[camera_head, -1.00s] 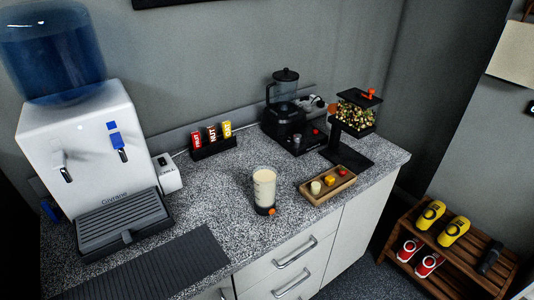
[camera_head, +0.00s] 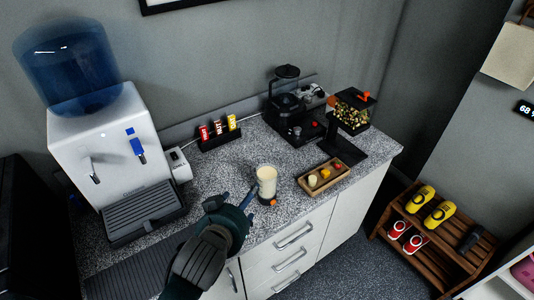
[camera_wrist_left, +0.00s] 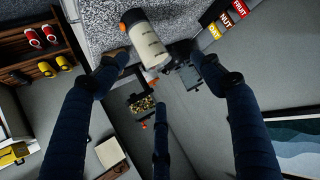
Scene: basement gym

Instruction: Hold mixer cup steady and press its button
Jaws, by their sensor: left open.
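The mixer cup (camera_head: 266,180) stands upright on the speckled counter. In the left wrist view the cup (camera_wrist_left: 147,42) sits between the spread fingers of the left gripper (camera_wrist_left: 155,75), which is open and empty. I see no clear contact with the cup. My right gripper is not in view.
A coffee maker (camera_head: 285,105) and a nut dispenser (camera_head: 352,112) stand behind. A water dispenser (camera_head: 115,150) stands left, above a dark ribbed mat (camera_head: 130,277). Bar packets (camera_head: 218,133) stand at the wall.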

